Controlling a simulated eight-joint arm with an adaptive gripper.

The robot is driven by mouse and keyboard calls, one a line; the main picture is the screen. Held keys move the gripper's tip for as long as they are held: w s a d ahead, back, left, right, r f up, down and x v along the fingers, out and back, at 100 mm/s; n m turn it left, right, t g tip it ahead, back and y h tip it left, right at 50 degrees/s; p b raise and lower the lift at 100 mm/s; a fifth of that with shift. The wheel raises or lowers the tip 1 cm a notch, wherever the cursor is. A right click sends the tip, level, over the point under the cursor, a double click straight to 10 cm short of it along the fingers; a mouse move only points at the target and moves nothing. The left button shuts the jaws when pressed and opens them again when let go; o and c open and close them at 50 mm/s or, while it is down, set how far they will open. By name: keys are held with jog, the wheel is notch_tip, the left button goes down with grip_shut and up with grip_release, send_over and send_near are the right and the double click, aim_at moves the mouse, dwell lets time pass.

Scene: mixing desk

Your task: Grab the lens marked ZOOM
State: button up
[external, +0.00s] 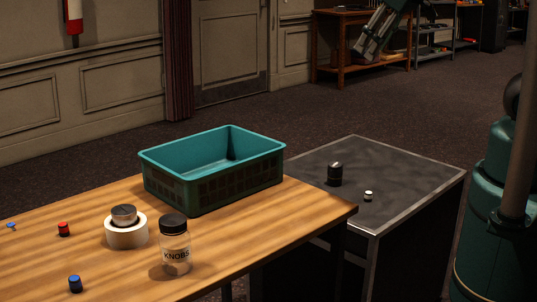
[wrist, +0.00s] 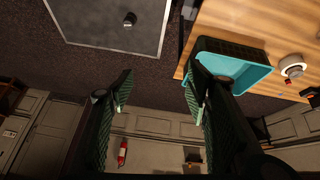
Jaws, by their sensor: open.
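No ZOOM marking is readable in either view. A short dark-and-silver cylinder (external: 124,214) sits on a white ring (external: 126,233) on the wooden table. I cannot tell which cylinder is the lens. My gripper (external: 365,48) is high at the top of the external view, well apart from both tables. In the wrist view its fingers (wrist: 160,95) are spread with nothing between them.
A teal crate (external: 213,172) stands on the wooden table (external: 318,212). A jar labelled KNOBS (external: 175,245), a red knob (external: 64,229) and a blue knob (external: 75,284) are there too. A small white knob (external: 368,196) is on the grey table (external: 420,180), whose top is mostly clear.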

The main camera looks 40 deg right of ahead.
jog(key=w+d+f+n+g+b, duration=0.2)
jog(key=w+d+f+n+b, duration=0.15)
jog(key=w+f, duration=0.5)
jog(key=n+g+b, duration=0.4)
jog(key=n+b, duration=0.2)
jog(key=n, duration=0.4)
send_over(335, 173)
jog(key=w+d, duration=0.2)
jog(key=shift+m, duration=0.25)
jog(key=f, duration=3.3)
jog(key=shift+s+f, duration=0.15)
jog(key=shift+s, duration=0.1)
jog(key=shift+d+f, duration=0.1)
jog(key=shift+f, duration=0.3)
jog(key=shift+f, duration=0.1)
jog(key=shift+f, duration=1.2)
jog(key=shift+f+b, duration=0.75)
jog(key=shift+f, duration=1.85)
